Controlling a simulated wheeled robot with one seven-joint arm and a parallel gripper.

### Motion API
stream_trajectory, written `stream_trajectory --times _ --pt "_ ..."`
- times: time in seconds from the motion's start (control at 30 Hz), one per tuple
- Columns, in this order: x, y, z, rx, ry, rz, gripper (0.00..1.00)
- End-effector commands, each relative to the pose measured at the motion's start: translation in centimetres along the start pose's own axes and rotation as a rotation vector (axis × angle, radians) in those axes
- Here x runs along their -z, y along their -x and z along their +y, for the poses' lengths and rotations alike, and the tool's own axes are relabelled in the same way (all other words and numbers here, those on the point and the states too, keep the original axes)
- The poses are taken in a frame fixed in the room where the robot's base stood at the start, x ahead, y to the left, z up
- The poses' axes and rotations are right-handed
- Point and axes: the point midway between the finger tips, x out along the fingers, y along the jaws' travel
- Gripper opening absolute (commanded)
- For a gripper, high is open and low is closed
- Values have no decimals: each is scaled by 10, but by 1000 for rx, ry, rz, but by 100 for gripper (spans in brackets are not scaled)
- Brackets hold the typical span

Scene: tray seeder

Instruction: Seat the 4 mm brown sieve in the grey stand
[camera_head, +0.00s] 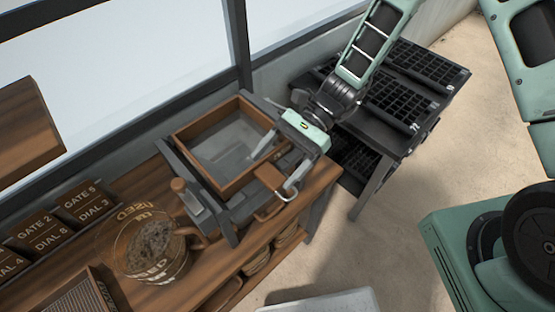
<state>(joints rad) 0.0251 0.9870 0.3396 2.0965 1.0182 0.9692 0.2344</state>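A brown wooden-framed sieve (181,147) with a pale, see-through bottom lies at the top of the grey stand (219,222) on the bench. No size mark is readable on it. I cannot tell whether its frame is fully down in the stand. A brown handle-like piece (269,178) juts from its near right side. My gripper (270,174) reaches in from the upper right. Its two pale fingers are spread, one on each side of the brown piece, with no clear contact. The gripper body hides part of the frame's right corner.
Another mesh-bottomed wooden sieve (102,288) lies at lower left. Lettered wooden plaques (35,226) line the window side. A black rack (384,137) with seed trays stands at right. Open floor (350,250) is in front.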

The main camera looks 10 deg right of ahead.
Motion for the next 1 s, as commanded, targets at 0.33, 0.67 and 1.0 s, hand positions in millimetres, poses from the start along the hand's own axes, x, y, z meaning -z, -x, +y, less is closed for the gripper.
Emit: stream_trajectory --times 0.33,0.67,1.0 --pt "1 1 0 1 -1 1 91" --pt "4 50 -2 7 2 4 91" --pt "4 130 -1 5 3 4 91"
